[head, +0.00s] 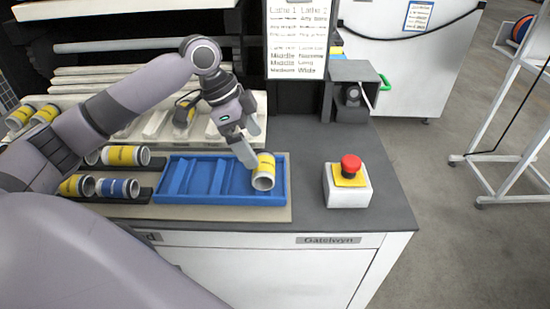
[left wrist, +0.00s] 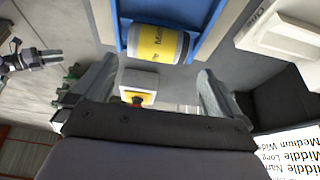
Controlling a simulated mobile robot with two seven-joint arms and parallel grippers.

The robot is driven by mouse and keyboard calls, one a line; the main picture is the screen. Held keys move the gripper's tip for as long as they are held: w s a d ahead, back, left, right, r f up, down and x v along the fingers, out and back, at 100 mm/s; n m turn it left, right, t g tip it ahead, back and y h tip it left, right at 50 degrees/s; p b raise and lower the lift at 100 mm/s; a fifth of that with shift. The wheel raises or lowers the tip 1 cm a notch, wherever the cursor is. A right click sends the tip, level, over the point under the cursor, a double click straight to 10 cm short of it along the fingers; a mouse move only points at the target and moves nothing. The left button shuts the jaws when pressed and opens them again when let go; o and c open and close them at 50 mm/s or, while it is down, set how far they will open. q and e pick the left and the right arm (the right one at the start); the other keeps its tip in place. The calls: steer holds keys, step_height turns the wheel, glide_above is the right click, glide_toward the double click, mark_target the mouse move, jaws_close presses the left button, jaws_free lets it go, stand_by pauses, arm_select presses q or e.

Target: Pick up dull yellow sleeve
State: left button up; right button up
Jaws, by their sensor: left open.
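A grey-white sleeve with a yellow band (head: 264,170) lies in the right-hand compartment of the blue tray (head: 222,199). My left gripper (head: 249,145) is open just above and beside this sleeve, with one finger close to it. I cannot tell whether that finger touches it. In the left wrist view the same sleeve (left wrist: 153,43) lies beyond the open fingers, with dark lettering on its yellow band. Other yellow-banded sleeves lie to the left, one (head: 125,155) on the upper rack and one (head: 76,186) below it.
A white box with a red button (head: 351,165) stands right of the tray. A blue-banded sleeve (head: 117,187) lies left of the tray. A sign board (head: 297,40) and a grey device (head: 352,97) stand behind. The dark worktop (head: 300,145) is clear around the button box.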

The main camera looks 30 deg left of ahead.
mark_target(263, 162)
arm_select(q)
steer(key=x, duration=0.7)
steer(key=shift+s+d, duration=0.1)
steer(key=shift+s, duration=0.1)
steer(key=shift+c, duration=0.3)
steer(key=shift+r, duration=0.15)
steer(key=c, duration=1)
